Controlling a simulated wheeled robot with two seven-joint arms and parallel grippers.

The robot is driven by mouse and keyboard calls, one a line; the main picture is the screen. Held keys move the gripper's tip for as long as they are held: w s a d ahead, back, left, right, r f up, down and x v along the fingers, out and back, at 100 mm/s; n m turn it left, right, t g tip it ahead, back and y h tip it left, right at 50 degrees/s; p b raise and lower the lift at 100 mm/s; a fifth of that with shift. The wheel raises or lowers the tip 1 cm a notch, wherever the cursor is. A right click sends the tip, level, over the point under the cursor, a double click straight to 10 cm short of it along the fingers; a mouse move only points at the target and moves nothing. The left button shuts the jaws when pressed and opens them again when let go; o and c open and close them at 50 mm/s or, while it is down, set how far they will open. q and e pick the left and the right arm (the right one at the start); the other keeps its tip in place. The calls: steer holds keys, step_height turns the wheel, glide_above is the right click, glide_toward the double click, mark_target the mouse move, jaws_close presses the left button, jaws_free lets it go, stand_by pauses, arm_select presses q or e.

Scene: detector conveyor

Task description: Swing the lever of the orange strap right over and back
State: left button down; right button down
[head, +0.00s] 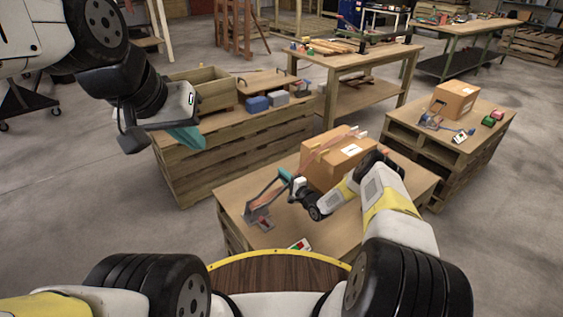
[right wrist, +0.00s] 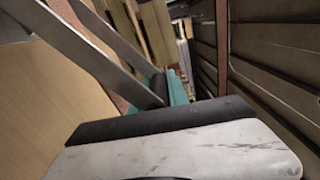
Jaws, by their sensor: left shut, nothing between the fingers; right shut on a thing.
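The orange strap (head: 322,150) runs beside and over a cardboard box (head: 344,166) on the near pallet table. Its grey metal ratchet (head: 259,220) sits at the table's left part, with the lever (head: 262,192) raised and slanting up to the right. My right gripper (head: 286,176) is at the lever's upper end, shut on it. In the right wrist view the grey lever bars (right wrist: 105,50) run to the teal fingers (right wrist: 165,88); the exact grip is partly hidden. My left gripper (head: 188,138) is shut and empty, raised at the left, apart from the strap.
A pallet bench (head: 235,140) with a wooden box and blue and grey blocks stands at the left. Another pallet table (head: 470,135) at the right holds a carton and a blue strap. A small card with red and green marks (head: 300,245) lies at the near edge.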

steer(key=shift+s+a+f, duration=0.35)
steer(key=shift+a+f, duration=0.05)
steer(key=shift+a, duration=0.05)
steer(key=c, duration=1.3)
jaws_free()
steer(key=shift+w+d+r, duration=0.1)
steer(key=shift+w+r, duration=0.05)
steer(key=shift+d, duration=0.2)
steer(key=v, duration=0.7)
steer(key=shift+s, duration=0.3)
